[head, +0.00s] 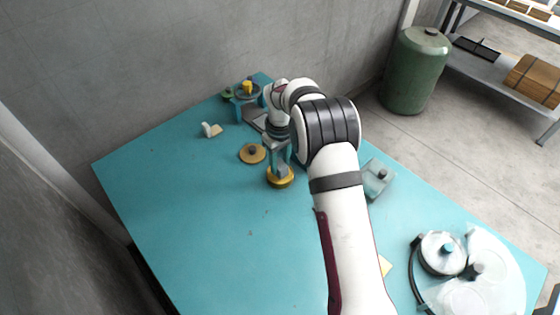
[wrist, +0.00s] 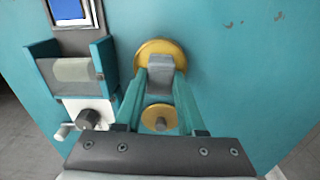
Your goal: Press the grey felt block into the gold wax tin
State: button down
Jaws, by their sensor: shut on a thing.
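The gold wax tin (head: 281,182) is a round, shallow gold dish on the teal table, and it shows at the top middle of the wrist view (wrist: 146,47). My gripper (head: 279,164) points down over it with its teal fingers (wrist: 160,78) shut on the grey felt block (wrist: 160,63). The block (head: 282,170) is in line with the tin's middle in both views. Its lower end overlaps the tin, and I cannot tell if it touches the wax. The block and fingers hide part of the tin's inside.
A gold disc with a dark knob (head: 252,154) lies left of the tin. A small white piece (head: 211,130) lies farther left. A teal stand (wrist: 75,72) holds a pale roller. A clear box (head: 377,176) sits right of my arm. The table's left front is clear.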

aim_at(280, 164)
jog(key=shift+f, duration=0.55)
dwell(1.0)
jog(key=shift+r, duration=3.55)
